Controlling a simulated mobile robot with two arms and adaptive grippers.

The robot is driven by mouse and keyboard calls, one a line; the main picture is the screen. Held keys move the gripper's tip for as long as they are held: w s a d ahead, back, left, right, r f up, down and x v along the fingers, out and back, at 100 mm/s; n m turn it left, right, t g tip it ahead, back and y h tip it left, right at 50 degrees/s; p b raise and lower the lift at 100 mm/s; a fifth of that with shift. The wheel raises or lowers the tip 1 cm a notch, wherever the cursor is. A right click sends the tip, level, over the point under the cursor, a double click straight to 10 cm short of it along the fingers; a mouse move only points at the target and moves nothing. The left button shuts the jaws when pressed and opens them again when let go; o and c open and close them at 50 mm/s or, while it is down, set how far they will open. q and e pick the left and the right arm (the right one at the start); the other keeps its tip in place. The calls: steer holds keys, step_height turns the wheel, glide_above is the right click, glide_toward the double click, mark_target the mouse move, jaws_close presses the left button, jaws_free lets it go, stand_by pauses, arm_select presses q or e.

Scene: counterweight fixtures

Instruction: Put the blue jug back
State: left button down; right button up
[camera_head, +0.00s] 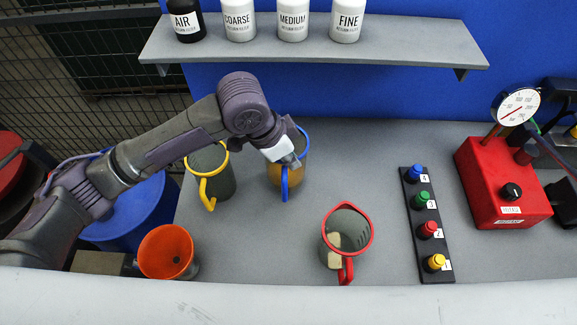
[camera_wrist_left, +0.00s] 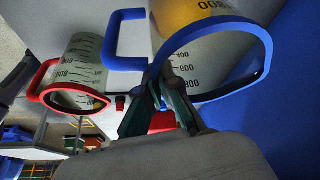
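The blue jug (camera_head: 303,146), with a blue rim and handle and yellow contents low in its body, is at the back middle of the grey counter. My left gripper (camera_head: 293,162) is over its rim in the head view. In the left wrist view, its two dark fingers (camera_wrist_left: 159,78) close to a narrow gap on either side of the blue jug's rim (camera_wrist_left: 262,42), near the handle (camera_wrist_left: 126,64). Whether the jug's base touches the counter is hard to tell. My right gripper is not in view.
A yellow-rimmed jug (camera_head: 222,180) stands close on the left and a red-rimmed jug (camera_head: 334,255) at front right. A button strip (camera_head: 411,222) and a red gauge box (camera_head: 485,180) are further right. A shelf with bottles (camera_head: 400,42) overhangs behind. An orange cup (camera_head: 166,252) is front left.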

arm_select(q)
step_height(320, 180, down, 4)
steer(key=shift+w+a+f+p, duration=0.15)
steer(key=shift+p, duration=0.25)
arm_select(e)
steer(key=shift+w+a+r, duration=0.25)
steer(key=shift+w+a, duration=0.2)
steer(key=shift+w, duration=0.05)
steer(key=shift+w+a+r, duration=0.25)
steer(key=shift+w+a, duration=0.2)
arm_select(q)
steer(key=shift+f, duration=0.2)
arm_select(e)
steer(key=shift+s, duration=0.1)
arm_select(q)
steer(key=c, duration=1.4)
jaws_free()
steer(key=shift+o, duration=0.4)
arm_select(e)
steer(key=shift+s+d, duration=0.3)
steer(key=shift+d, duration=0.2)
arm_select(q)
steer(key=shift+r, duration=0.1)
